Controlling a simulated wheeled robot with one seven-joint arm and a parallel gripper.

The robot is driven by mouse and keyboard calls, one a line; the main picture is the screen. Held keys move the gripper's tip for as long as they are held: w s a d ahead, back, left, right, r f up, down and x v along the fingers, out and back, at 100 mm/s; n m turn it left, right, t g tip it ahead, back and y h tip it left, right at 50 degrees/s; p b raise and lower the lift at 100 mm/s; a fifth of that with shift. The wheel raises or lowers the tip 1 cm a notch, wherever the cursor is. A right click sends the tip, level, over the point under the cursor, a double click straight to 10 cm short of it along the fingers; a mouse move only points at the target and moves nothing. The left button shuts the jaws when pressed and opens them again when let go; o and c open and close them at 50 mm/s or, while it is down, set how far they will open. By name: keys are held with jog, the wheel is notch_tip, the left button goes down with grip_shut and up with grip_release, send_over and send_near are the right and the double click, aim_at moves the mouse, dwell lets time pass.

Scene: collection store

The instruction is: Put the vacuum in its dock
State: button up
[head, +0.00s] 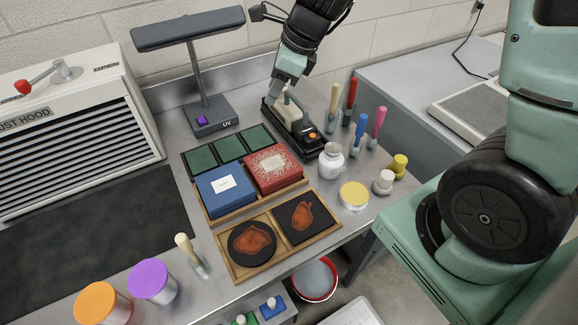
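The vacuum (291,117), a small cream-coloured body with an orange button, is at the back of the steel bench. It is in or just over a long black base that looks like its dock (312,146). I cannot tell whether it is fully seated. My gripper (284,94) comes down from above at the vacuum's upper end, at its handle. The fingers are mostly hidden by the wrist and the vacuum, so their grip does not show clearly.
A UV lamp (205,118) stands left of the dock. Upright colour-handled tools (361,130) and a white jar (331,163) stand close on its right. Red (274,170) and blue (225,192) boxes and a wooden tray (242,272) are in front. A dark mat (100,240) lies clear at left.

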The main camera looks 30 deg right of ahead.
jog(key=s+a+r+n+g, duration=0.2)
jog(key=s+a+n+g, duration=0.1)
jog(key=s+a+n, duration=1.15)
jog(key=s+d+n+h, duration=0.3)
jog(key=s+n, duration=0.6)
jog(key=n, duration=0.9)
jog(key=shift+s+d+g, duration=0.25)
jog(key=shift+d+g, duration=0.05)
